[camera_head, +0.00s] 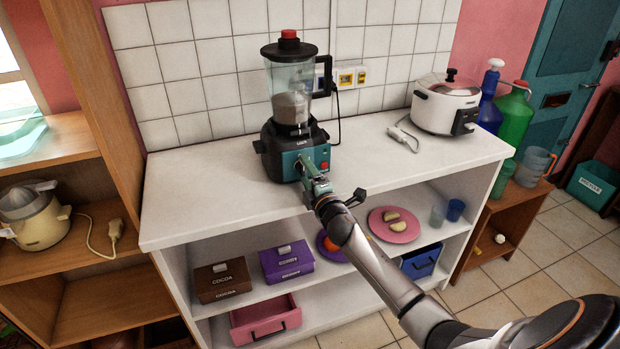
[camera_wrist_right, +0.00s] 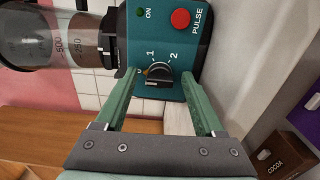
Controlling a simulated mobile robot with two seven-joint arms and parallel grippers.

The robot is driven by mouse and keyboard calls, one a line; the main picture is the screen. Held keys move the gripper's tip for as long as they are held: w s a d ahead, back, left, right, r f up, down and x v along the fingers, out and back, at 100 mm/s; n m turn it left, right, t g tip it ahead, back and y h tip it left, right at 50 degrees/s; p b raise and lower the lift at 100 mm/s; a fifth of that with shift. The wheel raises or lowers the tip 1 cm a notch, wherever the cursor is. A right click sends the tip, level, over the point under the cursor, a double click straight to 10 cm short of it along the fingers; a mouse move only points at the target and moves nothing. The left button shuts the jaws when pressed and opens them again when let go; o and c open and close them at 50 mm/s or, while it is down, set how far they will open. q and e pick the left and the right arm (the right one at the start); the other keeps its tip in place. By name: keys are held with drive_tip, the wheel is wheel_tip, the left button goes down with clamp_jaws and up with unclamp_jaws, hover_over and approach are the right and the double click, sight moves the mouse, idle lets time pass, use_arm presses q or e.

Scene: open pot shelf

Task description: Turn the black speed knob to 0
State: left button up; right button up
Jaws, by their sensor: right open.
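The blender (camera_head: 293,115) stands on the white counter, with a black base, a teal front panel and a clear jar. In the right wrist view its teal panel (camera_wrist_right: 183,42) shows sideways, with the black speed knob (camera_wrist_right: 157,74), the marks 1 and 2 beside it and a small mark at its left. I cannot tell surely which mark the knob points to. My right gripper (camera_head: 308,168) is at the panel; its green fingers (camera_wrist_right: 158,84) are open, one on each side of the knob, with visible gaps. My left gripper is not in view.
A red PULSE button (camera_wrist_right: 180,19) and a green ON light (camera_wrist_right: 140,12) are on the same panel. A white rice cooker (camera_head: 446,103) stands right on the counter, its plug (camera_head: 404,137) lying nearby. Boxes and a pink plate (camera_head: 394,229) sit on the shelf below.

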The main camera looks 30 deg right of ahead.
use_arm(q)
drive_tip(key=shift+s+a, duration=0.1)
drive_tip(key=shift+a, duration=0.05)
use_arm(e)
drive_tip(key=v, duration=1.2)
drive_tip(key=shift+s, duration=0.25)
use_arm(q)
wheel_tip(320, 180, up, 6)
drive_tip(key=p, duration=0.6)
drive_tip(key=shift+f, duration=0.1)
use_arm(e)
drive_tip(key=s+a+f+m+g+y, duration=0.6)
drive_tip(key=s+a+f+m, duration=0.7)
drive_tip(key=s+a+f, duration=0.6)
drive_tip(key=s+a+g, duration=0.1)
drive_tip(key=s+g, duration=0.1)
drive_tip(key=s, duration=0.1)
drive_tip(key=shift+s+m, duration=0.3)
drive_tip(key=shift+s, duration=0.05)
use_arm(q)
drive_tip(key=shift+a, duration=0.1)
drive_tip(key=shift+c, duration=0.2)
use_arm(e)
drive_tip(key=shift+c, duration=0.2)
